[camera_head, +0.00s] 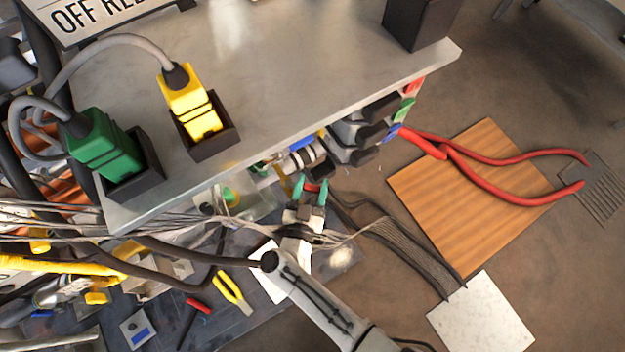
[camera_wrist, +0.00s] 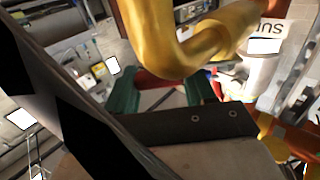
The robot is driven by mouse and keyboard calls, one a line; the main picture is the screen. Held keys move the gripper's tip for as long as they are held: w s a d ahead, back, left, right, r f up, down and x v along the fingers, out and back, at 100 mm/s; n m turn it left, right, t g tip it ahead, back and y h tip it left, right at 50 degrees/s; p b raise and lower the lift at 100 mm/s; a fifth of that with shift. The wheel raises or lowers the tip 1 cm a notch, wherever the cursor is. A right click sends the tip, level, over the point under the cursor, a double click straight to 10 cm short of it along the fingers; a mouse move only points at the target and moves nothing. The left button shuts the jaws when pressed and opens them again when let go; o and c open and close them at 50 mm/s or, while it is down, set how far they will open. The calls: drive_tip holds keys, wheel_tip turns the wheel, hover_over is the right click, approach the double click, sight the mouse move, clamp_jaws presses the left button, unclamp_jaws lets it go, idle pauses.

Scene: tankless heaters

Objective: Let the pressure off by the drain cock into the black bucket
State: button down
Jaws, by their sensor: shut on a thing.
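My gripper (camera_head: 311,190) has green fingertips and is below the front edge of the grey shelf in the head view. Its fingers are shut on a small red part (camera_head: 313,187), which looks like a handle. In the wrist view the red part (camera_wrist: 155,80) spans the space between the green fingers of my gripper (camera_wrist: 166,92). A thick, bent brass-coloured pipe (camera_wrist: 172,45) crosses close in front of them and hides part of the grip. I cannot tell whether the red part belongs to the drain cock. I cannot make out the black bucket in either view.
The grey shelf (camera_head: 290,75) overhangs the work area, with green (camera_head: 103,145) and yellow (camera_head: 190,103) plugs in dark holders. Red-handled long tool (camera_head: 490,170) lies over a wooden board (camera_head: 440,190). Cables crowd the left. Yellow pliers (camera_head: 232,290) lie below.

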drive_tip(key=shift+s+a+m+g+h+b, duration=0.1)
drive_tip(key=shift+s+m+g+h+b, duration=0.25)
drive_tip(key=shift+m+h+b, duration=0.6)
drive_tip(key=shift+h+p, duration=0.4)
drive_tip(key=shift+h, duration=0.05)
drive_tip(key=shift+c, duration=2.3)
unclamp_jaws()
drive_tip(key=shift+s, duration=0.1)
drive_tip(key=v, duration=1)
drive_tip(key=shift+s, duration=0.35)
drive_tip(key=shift+a, duration=0.15)
